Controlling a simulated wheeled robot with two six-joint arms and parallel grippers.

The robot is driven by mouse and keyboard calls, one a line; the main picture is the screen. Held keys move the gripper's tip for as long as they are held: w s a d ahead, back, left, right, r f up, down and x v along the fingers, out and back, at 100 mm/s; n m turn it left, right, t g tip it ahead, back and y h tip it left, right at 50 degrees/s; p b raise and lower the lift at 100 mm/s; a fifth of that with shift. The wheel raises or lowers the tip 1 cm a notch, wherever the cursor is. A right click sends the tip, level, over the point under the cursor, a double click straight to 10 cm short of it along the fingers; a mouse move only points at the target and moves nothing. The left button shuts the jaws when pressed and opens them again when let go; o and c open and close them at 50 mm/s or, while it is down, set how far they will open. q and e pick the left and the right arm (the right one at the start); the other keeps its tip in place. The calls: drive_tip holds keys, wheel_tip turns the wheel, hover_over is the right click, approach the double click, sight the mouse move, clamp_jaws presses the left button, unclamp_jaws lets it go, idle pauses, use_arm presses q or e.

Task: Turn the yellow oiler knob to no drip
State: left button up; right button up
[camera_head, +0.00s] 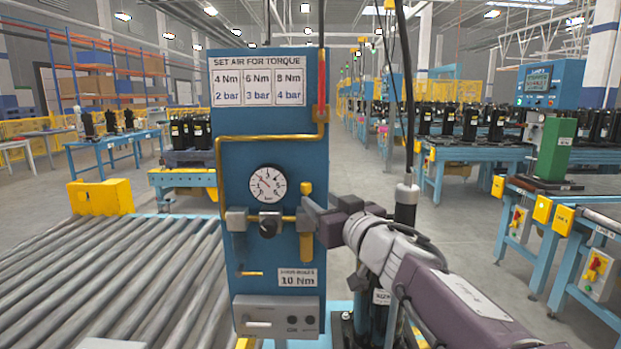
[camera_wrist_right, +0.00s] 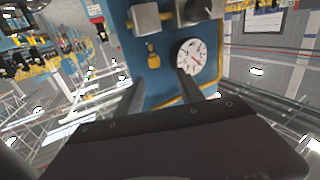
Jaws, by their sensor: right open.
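The yellow oiler knob (camera_head: 307,188) stands on the right part of the blue panel (camera_head: 240,160), above a grey block on the brass pipe. In the right wrist view the yellow knob (camera_wrist_right: 153,58) appears beyond and roughly between the two fingertips. My right gripper (camera_head: 307,212) comes in from the right, in front of the panel's right edge. In the wrist view its fingers (camera_wrist_right: 158,80) are apart, with nothing between them. I cannot tell whether a finger touches the knob. My left gripper is not in view.
A round gauge (camera_head: 268,184) and a black knob (camera_head: 269,223) sit left of the yellow knob. Brass piping (camera_head: 265,137) and a red tube (camera_head: 321,80) run above. A roller conveyor (camera_head: 120,270) lies at left; a black hose (camera_head: 405,100) hangs near my right arm.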

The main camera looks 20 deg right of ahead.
sight(307, 188)
drive_tip(key=w+b, duration=0.1)
drive_tip(key=w, duration=0.8)
drive_tip(key=shift+w+a, duration=0.15)
drive_tip(key=shift+b, duration=0.3)
clamp_jaws()
